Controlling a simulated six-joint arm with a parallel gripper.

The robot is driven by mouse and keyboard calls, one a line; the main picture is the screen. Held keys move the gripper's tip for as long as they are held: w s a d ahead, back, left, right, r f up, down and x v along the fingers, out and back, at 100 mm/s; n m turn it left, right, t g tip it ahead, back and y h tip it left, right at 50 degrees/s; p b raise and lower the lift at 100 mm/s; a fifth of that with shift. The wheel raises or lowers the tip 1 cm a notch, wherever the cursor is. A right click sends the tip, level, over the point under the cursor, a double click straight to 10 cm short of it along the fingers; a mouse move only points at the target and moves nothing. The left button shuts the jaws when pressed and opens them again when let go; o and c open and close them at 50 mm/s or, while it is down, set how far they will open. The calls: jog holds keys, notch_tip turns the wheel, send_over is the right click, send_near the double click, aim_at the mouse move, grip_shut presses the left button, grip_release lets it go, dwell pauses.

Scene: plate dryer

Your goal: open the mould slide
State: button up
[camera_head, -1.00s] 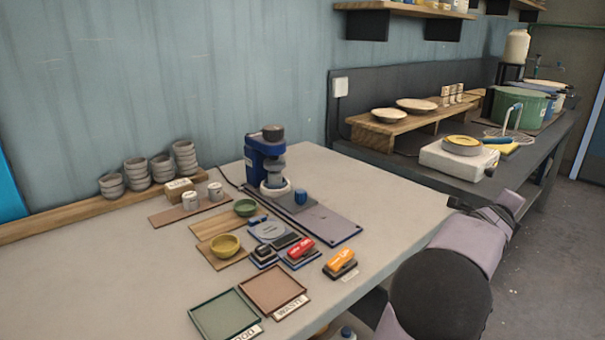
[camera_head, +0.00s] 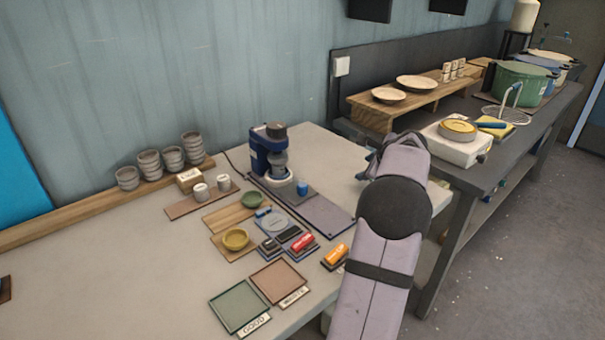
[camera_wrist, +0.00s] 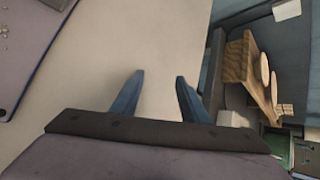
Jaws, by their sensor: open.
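A blue press-like machine (camera_head: 265,150) with a dark round top stands at the back of the pale table. A grey-purple base plate (camera_head: 322,212) runs from it toward the front right, with a small blue knob or cup (camera_head: 302,188) on it. I cannot tell which part is the mould slide. The plate's edge also shows at the upper left of the wrist view (camera_wrist: 25,50). My gripper (camera_wrist: 158,88) is open and empty above bare tabletop, to the right of the plate. In the head view my gripper is small and partly hidden by my arm.
Orange (camera_head: 336,255) and red (camera_head: 303,242) handled blocks lie near the plate. A green tray (camera_head: 240,306) and a brown tray (camera_head: 279,281) lie at the front. Stacked grey bowls (camera_head: 149,165) line the wall. A dark bench (camera_head: 470,175) stands at right.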

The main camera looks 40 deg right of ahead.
aim_at(302, 184)
jog(key=w+a+y, duration=0.1)
jog(key=w+a+n+p, duration=0.1)
jog(key=a, duration=0.1)
jog(key=w+a+y, duration=0.1)
jog(key=a, duration=0.1)
jog(key=shift+w+n+t+y+p, duration=0.3)
jog(key=shift+p, duration=0.05)
jog(key=a+y+p, duration=0.2)
jog(key=a, duration=0.1)
jog(key=s+a+y, duration=0.1)
jog(key=shift+a+f+t+p, duration=0.2)
jog(key=shift+f+t+p, duration=0.15)
jog(key=shift+t+p, duration=0.05)
jog(key=a+y, duration=0.1)
jog(key=s+a+r+t+y+p, duration=0.1)
jog(key=a+y, duration=0.1)
jog(key=s+a+y+p, duration=0.1)
jog(key=a, duration=0.1)
jog(key=shift+a+r+t, duration=0.2)
jog(key=shift+r+t, duration=0.1)
jog(key=shift+t, duration=0.1)
jog(key=shift+s+a+r+t+y+p, duration=0.1)
jog(key=shift+a+r+t+y+p, duration=0.1)
jog(key=shift+a+t+y+p, duration=0.3)
jog(key=shift+g, duration=0.3)
jog(key=shift+p+x, duration=0.65)
jog(key=shift+x, duration=3)
jog(key=shift+d, duration=0.1)
grip_shut()
